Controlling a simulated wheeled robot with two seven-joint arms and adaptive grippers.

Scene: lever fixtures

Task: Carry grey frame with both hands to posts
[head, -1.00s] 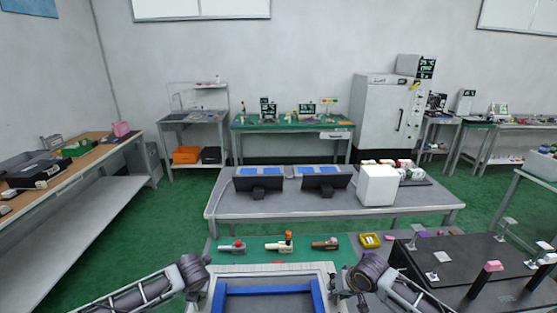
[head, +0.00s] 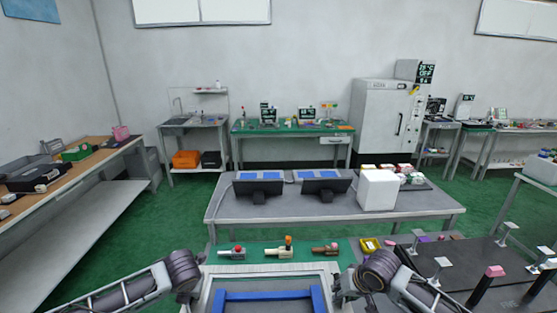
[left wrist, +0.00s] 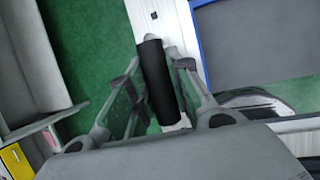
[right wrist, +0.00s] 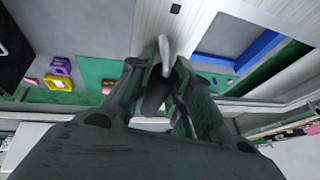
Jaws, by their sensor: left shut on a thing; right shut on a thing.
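The grey frame (head: 323,272) is a light rectangular border at the bottom centre of the head view, its near part cut off. My left gripper (head: 191,297) is at its left side and my right gripper (head: 343,290) at its right side. In the left wrist view my left gripper (left wrist: 155,85) is shut on a black handle (left wrist: 158,80) beside the pale bar of the frame (left wrist: 175,22). In the right wrist view my right gripper (right wrist: 158,85) is shut on a dark handle, mostly hidden by the fingers.
A blue bar structure (head: 268,294) shows inside the frame opening. A green mat (head: 262,250) with several small fixtures lies just beyond the frame. A yellow box (head: 370,245) is between mat and board.

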